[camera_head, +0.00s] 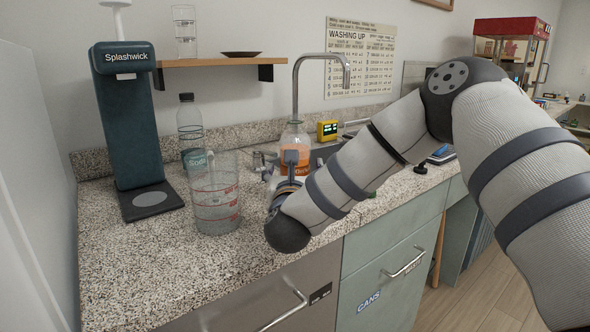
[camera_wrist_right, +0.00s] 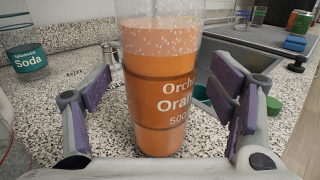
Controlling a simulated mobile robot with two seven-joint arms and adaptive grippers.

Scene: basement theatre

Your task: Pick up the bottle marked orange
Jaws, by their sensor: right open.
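The bottle marked orange (camera_wrist_right: 160,90) stands upright on the speckled counter, large in the middle of the right wrist view. It is clear, with orange liquid and a brown-orange label reading "Orchard Orange", partly cut off. In the head view the bottle (camera_head: 295,146) is beyond my right forearm, its lower part hidden. My right gripper (camera_wrist_right: 162,100) is open, with one purple-padded finger on each side of the bottle and a gap visible on both sides. In the head view this gripper (camera_head: 288,170) is mostly hidden by my arm. My left gripper is not in view.
A measuring jug (camera_head: 214,205) stands at the counter's front, with a soda bottle (camera_head: 190,128) behind it. A Splashwick dispenser (camera_head: 128,120) is at left. A tap (camera_head: 296,85), sink (camera_wrist_right: 240,58) and yellow timer (camera_head: 327,130) are near the orange bottle. The front-left counter is clear.

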